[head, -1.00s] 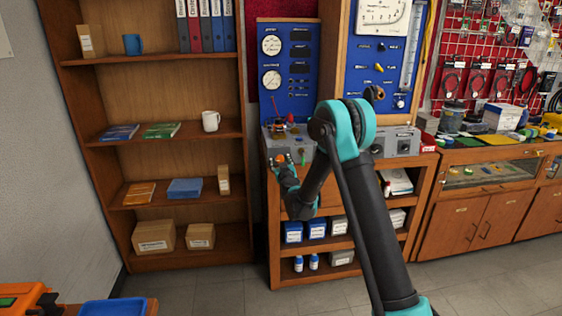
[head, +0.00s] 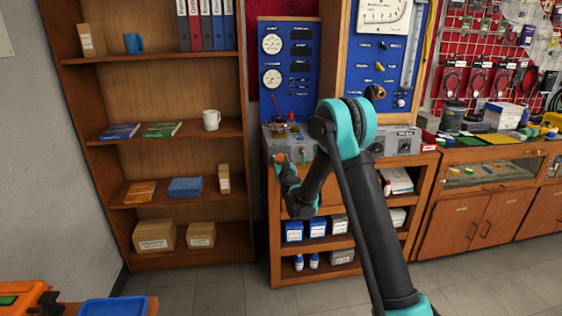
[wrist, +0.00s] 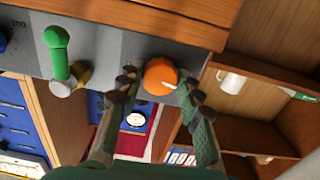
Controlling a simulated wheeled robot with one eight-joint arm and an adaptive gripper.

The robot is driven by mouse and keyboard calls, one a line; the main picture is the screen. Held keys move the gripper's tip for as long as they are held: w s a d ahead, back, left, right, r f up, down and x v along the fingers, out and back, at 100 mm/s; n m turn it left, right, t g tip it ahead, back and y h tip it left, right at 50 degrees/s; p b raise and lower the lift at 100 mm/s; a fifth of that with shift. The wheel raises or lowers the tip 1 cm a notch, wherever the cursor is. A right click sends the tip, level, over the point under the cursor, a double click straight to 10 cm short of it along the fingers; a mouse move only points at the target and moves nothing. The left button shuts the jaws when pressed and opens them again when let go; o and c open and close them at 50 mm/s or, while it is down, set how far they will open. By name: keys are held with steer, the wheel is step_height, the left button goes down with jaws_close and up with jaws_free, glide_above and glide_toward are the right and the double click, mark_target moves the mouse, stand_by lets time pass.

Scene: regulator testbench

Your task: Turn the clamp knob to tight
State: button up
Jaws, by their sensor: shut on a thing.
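The clamp knob appears to be the orange round knob (wrist: 160,76) on the front of a grey panel (wrist: 112,45). A white pointer mark on it points right and slightly down in the wrist view. My gripper (wrist: 158,82) has one finger on each side of the knob and is shut on it. In the head view the knob (head: 281,157) is a small orange spot at my gripper (head: 279,164), and its pointer is too small to read there.
A green-handled lever (wrist: 60,52) stands beside the knob on the same panel. It also shows in the head view (head: 303,156). A wooden shelf unit (head: 185,72) stands left of the bench. Grey boxes (head: 400,140) sit on the bench to the right.

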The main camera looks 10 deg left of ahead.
steer(key=m, duration=1.3)
steer(key=shift+m, duration=0.3)
steer(key=m, duration=0.4)
steer(key=shift+f, duration=0.1)
steer(key=m, duration=0.8)
steer(key=shift+m, duration=0.3)
steer(key=m, duration=0.3)
steer(key=shift+m, duration=2.4)
